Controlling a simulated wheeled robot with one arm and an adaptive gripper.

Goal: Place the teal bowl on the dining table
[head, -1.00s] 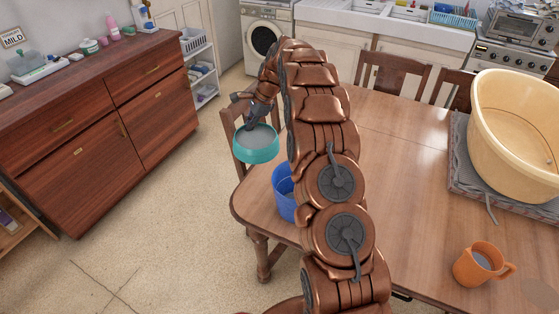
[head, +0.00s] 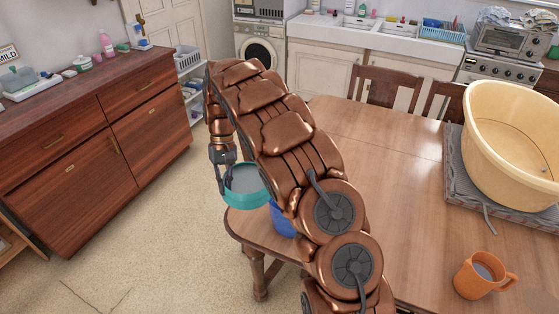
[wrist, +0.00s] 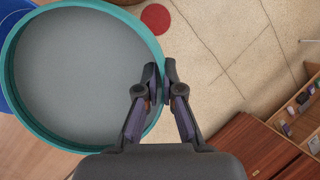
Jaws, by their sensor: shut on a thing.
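The teal bowl (head: 246,186) hangs in the air near the left end of the dining table (head: 395,185). It is upright, with a plain grey inside. My gripper (head: 226,182) is shut on its left rim in the head view. In the wrist view the fingers of my gripper (wrist: 166,84) pinch the right rim of the bowl (wrist: 85,75), with a strip of floor and table below. My arm hides part of the table's left end.
A blue container (head: 283,220) stands on the table's left end, partly behind my arm and close to the bowl. A cream tub (head: 525,130) on a grey mat (head: 458,175) and an orange mug (head: 480,277) are at the right. The table's middle is clear.

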